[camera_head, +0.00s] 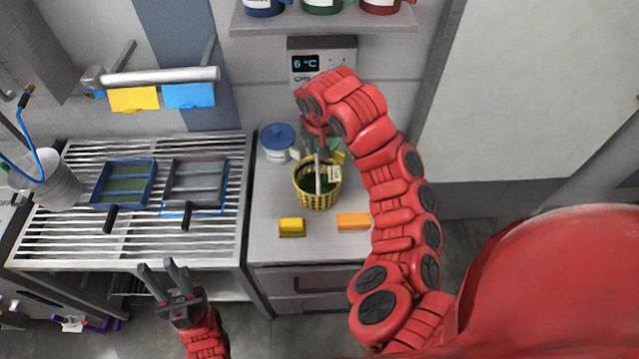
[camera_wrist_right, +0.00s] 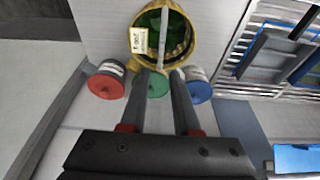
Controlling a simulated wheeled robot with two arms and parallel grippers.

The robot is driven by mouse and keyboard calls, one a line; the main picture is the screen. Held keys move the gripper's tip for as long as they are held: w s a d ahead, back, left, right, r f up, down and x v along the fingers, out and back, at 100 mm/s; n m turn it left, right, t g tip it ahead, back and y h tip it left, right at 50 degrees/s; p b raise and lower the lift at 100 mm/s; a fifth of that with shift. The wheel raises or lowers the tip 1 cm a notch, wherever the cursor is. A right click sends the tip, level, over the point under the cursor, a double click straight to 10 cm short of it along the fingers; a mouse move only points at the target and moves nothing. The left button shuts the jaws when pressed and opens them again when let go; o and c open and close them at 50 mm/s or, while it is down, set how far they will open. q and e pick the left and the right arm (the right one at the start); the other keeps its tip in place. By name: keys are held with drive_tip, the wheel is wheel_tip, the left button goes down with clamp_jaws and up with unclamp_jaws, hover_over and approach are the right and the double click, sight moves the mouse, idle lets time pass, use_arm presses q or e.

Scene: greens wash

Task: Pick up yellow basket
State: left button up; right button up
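The yellow basket (camera_head: 317,200) stands on the grey counter, with dark green contents and a pale tag. In the right wrist view the basket (camera_wrist_right: 188,35) is at the top, with a grey strip like a handle crossing its opening. My right gripper (camera_head: 318,150) is above the basket's back side, partly hidden by its own arm. In the wrist view its fingers (camera_wrist_right: 160,75) are apart, pointing at the basket's near rim; the strip's lower end shows between the tips. I cannot tell whether they touch it. My left gripper (camera_head: 168,272) is open and empty, low at left.
A blue-lidded canister (camera_head: 279,140) stands behind the basket; red-lidded (camera_wrist_right: 106,85) and green-lidded (camera_wrist_right: 150,84) ones show in the wrist view. A yellow sponge (camera_head: 291,227) and orange sponge (camera_head: 353,221) lie in front. A slatted rack (camera_head: 60,240) with two trays is at left.

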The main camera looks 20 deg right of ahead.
drive_tip(key=b, duration=0.8)
hover_over(318, 168)
drive_tip(key=s, duration=0.2)
drive_tip(key=x, duration=0.2)
drive_tip(key=s+x, duration=0.1)
drive_tip(key=x, duration=0.2)
drive_tip(key=a+x, duration=0.1)
drive_tip(key=x, duration=0.1)
drive_tip(key=shift+s+a+f, duration=0.1)
drive_tip(key=shift+f, duration=0.7)
drive_tip(key=shift+w+x, duration=0.25)
drive_tip(key=shift+x, duration=1.4)
drive_tip(key=shift+f+b, duration=0.4)
drive_tip(key=shift+b, duration=0.05)
drive_tip(key=p+x, duration=0.2)
drive_tip(key=x, duration=0.1)
drive_tip(key=shift+f, duration=0.6)
drive_tip(key=shift+w, duration=0.1)
clamp_jaws()
